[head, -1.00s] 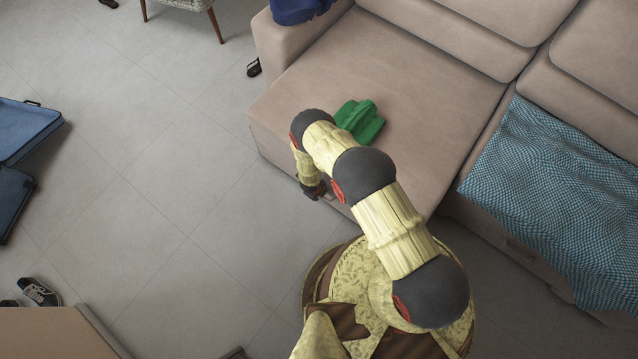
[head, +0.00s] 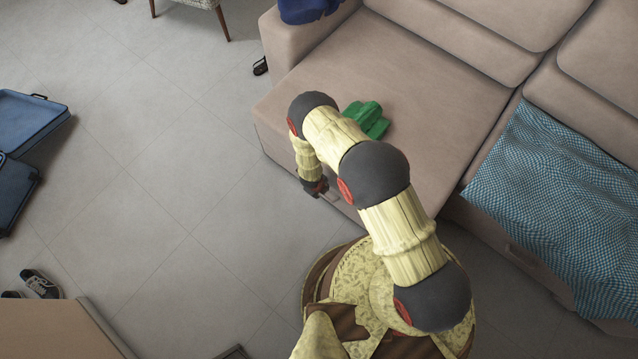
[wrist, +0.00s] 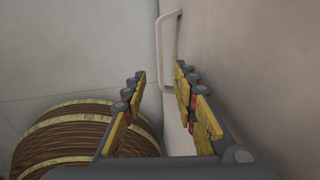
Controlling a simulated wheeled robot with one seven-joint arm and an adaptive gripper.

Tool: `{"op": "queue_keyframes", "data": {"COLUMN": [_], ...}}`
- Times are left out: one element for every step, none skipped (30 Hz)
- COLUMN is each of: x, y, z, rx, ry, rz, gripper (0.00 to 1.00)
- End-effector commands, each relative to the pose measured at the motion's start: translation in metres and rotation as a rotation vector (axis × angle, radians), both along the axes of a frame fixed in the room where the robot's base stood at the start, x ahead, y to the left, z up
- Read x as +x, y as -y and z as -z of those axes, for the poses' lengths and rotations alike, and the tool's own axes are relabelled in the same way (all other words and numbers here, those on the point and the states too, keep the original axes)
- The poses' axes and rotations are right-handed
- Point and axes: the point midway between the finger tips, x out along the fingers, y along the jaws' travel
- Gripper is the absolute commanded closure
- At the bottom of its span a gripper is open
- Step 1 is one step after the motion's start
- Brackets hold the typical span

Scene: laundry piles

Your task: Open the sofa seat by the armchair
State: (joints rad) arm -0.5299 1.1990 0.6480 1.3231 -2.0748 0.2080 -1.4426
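The beige sofa seat (head: 440,110) at the armchair end of the sofa has a green garment (head: 366,118) on it. It looks closed, its top lying flat. My gripper (head: 316,187) is low at the front of this seat, partly hidden by my arm in the head view. In the wrist view my gripper (wrist: 159,80) is open, with its two fingers apart and nothing between them. A pale loop handle (wrist: 168,48) on the sofa front shows just beyond the fingertips, near the right finger. Whether they touch is unclear.
The armchair (head: 203,5) is at the top edge, largely out of view. A blue checked cloth (head: 560,200) covers the other seat. Blue clothing (head: 308,10) lies on the armrest. An open blue suitcase (head: 30,125) is far left.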

Motion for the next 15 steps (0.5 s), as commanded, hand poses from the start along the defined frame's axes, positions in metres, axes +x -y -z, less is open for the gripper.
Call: {"op": "queue_keyframes", "data": {"x": [-0.001,-0.002,-0.003,-0.002,-0.003,-0.004,-0.004,-0.005,-0.006,-0.007,-0.007,-0.007,-0.007,-0.007,-0.008], "y": [-0.002,-0.002,-0.003,-0.004,-0.004,-0.004,-0.005,-0.005,-0.005,-0.005,-0.005,-0.005,-0.005,-0.005,-0.005], "z": [-0.009,-0.013,-0.018,-0.022,-0.025,-0.030,-0.032,-0.035,-0.037,-0.039,-0.041,-0.042,-0.043,-0.043,-0.044], "rx": [0.001,0.001,0.001,0.001,0.001,0.001,0.001,0.001,0.000,0.000,0.000,0.000,0.000,0.000,-0.001], "ry": [0.000,0.000,0.000,0.002,0.000,0.001,0.001,0.001,0.000,0.000,0.000,0.000,0.000,0.000,-0.001], "rz": [-0.001,-0.001,-0.001,0.000,-0.001,0.000,0.000,0.000,0.000,0.000,0.000,0.000,0.000,0.000,0.000], "gripper": [0.71,0.71,0.71,0.71,0.71,0.71,0.71,0.71,0.71,0.71,0.71,0.71,0.71,0.71,0.71]}}
